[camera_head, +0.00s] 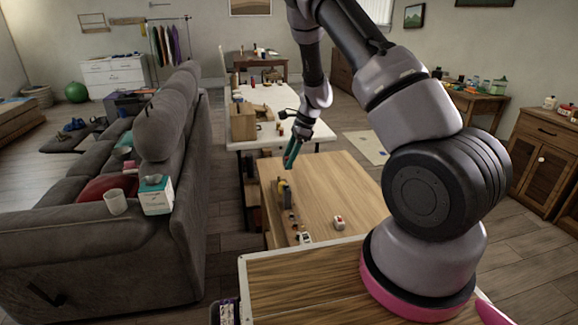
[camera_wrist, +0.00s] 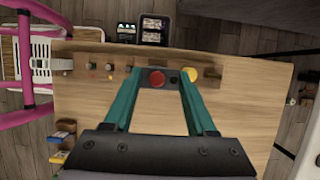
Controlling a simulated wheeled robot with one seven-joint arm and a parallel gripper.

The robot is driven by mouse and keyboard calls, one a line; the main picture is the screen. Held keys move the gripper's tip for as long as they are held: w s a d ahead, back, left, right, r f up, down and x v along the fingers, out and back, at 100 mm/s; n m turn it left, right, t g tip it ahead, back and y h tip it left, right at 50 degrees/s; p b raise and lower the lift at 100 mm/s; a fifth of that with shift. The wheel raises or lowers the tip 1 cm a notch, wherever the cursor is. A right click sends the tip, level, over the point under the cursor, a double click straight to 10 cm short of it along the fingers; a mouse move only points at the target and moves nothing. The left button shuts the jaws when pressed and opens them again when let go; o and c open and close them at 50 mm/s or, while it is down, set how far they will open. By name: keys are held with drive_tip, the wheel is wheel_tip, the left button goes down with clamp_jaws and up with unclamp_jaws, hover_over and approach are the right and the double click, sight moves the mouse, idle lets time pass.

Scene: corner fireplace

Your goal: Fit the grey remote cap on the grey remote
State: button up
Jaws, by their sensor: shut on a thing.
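My gripper (camera_wrist: 158,74) has two teal fingers, pointing down over the wooden table (camera_head: 345,185). In the wrist view, a small dark grey piece (camera_wrist: 145,80) with a red round spot shows between the fingertips, and the fingers are shut on it. It looks like the grey remote cap, but its full shape is hidden. In the head view my gripper (camera_head: 291,153) is above the table's far left part, and the held piece is too small to make out. I cannot pick out the grey remote with certainty among the small things along the table edge.
A yellow round-topped thing (camera_wrist: 190,74) stands just right of the fingertips in the wrist view. Several small pieces line that table edge. A red-and-white block (camera_head: 338,222) sits nearer. The table's middle is clear. A grey sofa (camera_head: 100,235) is left; a white table (camera_head: 285,100) lies beyond.

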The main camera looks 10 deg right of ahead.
sight(286, 184)
drive_tip(key=shift+a, duration=0.15)
drive_tip(key=shift+f, duration=3.15)
drive_tip(key=shift+f, duration=1.4)
drive_tip(key=o, duration=1.3)
drive_tip(key=shift+c, duration=0.2)
